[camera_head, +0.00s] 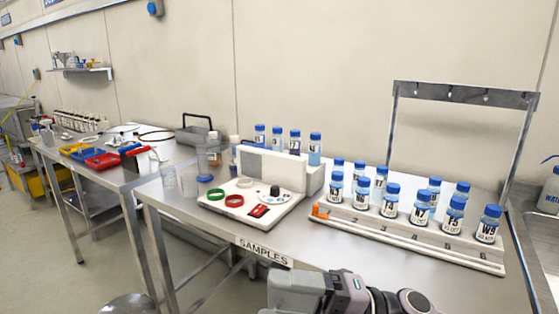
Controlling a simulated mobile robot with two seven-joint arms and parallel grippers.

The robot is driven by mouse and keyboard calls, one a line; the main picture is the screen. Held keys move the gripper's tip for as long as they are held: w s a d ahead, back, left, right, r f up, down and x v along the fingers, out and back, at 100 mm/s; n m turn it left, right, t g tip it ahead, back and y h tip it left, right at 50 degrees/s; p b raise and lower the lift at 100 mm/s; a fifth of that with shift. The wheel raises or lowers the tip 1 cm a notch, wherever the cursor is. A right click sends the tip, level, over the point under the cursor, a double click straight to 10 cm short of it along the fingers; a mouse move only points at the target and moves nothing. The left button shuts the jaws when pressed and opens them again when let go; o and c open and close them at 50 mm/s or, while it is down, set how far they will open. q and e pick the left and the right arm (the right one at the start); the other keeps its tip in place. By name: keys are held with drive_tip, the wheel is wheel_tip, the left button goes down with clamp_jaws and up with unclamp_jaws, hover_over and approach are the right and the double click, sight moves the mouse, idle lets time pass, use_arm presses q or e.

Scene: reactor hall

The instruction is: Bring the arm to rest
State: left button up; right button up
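One of my arms (350,292) shows at the bottom edge, right of centre, low in front of the sample table (185,222). It seems to be the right arm, with grey and dark links cut off by the picture edge. A light grey block (293,288) at its left end may be the hand, but no fingertips can be made out. I cannot see whether it is open or holds anything. My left arm and gripper are not in view.
A white rack (405,240) holds several blue-capped bottles under a metal frame (465,95). A white device (270,190) stands left of it, with more bottles behind. A second table (85,150) carries coloured trays. A round stool (128,304) stands at lower left.

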drive_tip(key=w+d+f+m+t+h+p, duration=0.1)
drive_tip(key=d+f+m+t+h, duration=0.7)
drive_tip(key=m, duration=0.5)
drive_tip(key=w+d+f+m+t+h+p, duration=0.1)
drive_tip(key=d+f+m+t+h, duration=0.25)
drive_tip(key=f+m+t, duration=0.7)
drive_tip(key=s+d+f+m+g+h, duration=0.7)
drive_tip(key=s+f+m, duration=0.3)
drive_tip(key=s+f, duration=0.2)
drive_tip(key=shift+s+d+f+g, duration=0.15)
drive_tip(key=shift+s+d+g, duration=0.35)
drive_tip(key=shift+s, duration=0.6)
drive_tip(key=shift+d, duration=0.1)
idle(3.0)
